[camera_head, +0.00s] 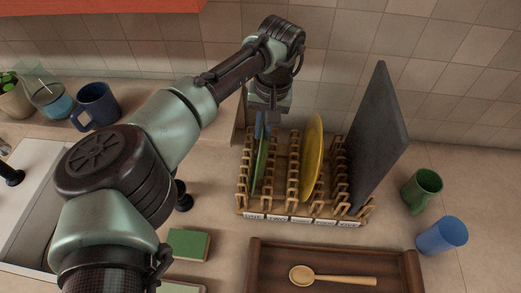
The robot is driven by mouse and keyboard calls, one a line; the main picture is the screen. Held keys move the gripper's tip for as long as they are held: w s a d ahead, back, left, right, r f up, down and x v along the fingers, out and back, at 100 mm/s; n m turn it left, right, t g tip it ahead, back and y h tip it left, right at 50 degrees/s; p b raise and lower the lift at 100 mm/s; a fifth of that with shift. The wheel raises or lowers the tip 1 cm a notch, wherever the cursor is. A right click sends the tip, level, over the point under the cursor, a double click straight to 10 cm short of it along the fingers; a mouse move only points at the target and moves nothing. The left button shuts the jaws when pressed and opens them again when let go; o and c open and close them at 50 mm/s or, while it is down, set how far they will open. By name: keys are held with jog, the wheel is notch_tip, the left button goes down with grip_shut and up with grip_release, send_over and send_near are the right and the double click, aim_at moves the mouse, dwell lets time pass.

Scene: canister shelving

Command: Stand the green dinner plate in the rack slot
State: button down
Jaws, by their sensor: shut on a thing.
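The green dinner plate (261,163) stands on edge, seen nearly edge-on, in the left part of the wooden dish rack (290,217). It is between the rows of pegs near the left end. My gripper (268,112) is above it, pointing down, shut on its upper edge. The fingertips are partly hidden, and a small blue patch shows just under them. I cannot tell whether the plate's bottom rests on the rack.
A yellow plate (313,160) stands mid-rack and a dark board (376,140) at its right. A wooden tray (411,270) with a spoon (330,277) lies in front. A green sponge (188,244) lies left.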

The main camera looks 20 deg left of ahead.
jog(key=shift+s+d+f, duration=0.1)
jog(key=shift+r+p, duration=0.9)
jog(key=shift+p, duration=0.05)
notch_tip(320, 180, up, 14)
jog(key=p, duration=1.2)
jog(key=shift+w+f, duration=0.2)
jog(key=shift+s+f, duration=0.1)
